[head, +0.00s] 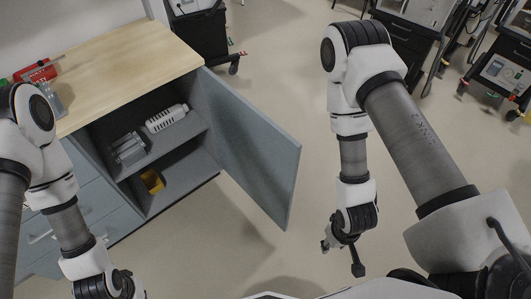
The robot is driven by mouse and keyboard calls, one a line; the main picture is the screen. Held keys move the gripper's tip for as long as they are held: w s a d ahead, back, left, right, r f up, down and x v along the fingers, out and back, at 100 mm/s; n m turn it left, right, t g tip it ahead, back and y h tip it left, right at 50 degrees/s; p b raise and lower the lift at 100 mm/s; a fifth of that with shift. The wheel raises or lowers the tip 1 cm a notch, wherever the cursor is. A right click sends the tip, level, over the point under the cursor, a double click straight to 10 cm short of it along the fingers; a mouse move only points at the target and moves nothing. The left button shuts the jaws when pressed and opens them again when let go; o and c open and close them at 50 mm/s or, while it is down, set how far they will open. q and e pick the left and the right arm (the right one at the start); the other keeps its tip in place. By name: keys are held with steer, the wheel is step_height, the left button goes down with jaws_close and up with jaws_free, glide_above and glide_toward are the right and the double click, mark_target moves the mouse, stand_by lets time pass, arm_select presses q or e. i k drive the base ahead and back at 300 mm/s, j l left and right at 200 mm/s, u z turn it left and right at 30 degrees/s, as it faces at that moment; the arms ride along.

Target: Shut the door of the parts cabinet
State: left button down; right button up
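The parts cabinet has a light wooden top (135,62) and grey-blue drawers on its left side. Its grey-blue door (247,140) stands wide open, swung out to the right from the cabinet's right edge. The open compartment has a shelf (170,140). My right gripper (341,258) is open and empty, to the right of the door's free edge and apart from it, above the floor. My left arm comes down in front of the drawers; its gripper is cut off by the bottom edge of the picture.
A white slotted part (167,118) and a grey part (128,149) lie on the shelf; a yellow bin (152,181) is below. A red item (36,72) lies on the top. Wheeled ventilator carts (410,35) stand at the back. The floor between door and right arm is clear.

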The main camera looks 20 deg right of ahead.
mark_target(262, 158)
steer(key=l+u, duration=0.15)
steer(key=l, duration=0.35)
steer(key=l+u, duration=0.2)
steer(key=l, duration=0.25)
steer(key=k+l+u, duration=0.15)
steer(key=l, duration=0.3)
steer(key=k+l+u, duration=0.15)
steer(key=l, duration=0.35)
steer(key=l+u, duration=0.15)
steer(key=l, duration=0.3)
steer(key=k+l+u, duration=0.2)
steer(key=l, duration=0.2)
steer(key=k+l+u, duration=0.15)
steer(key=l, duration=0.25)
steer(key=k+l+u, duration=0.15)
steer(key=l, duration=0.25)
steer(key=i+l+u, duration=0.5)
steer(key=i+l, duration=0.6)
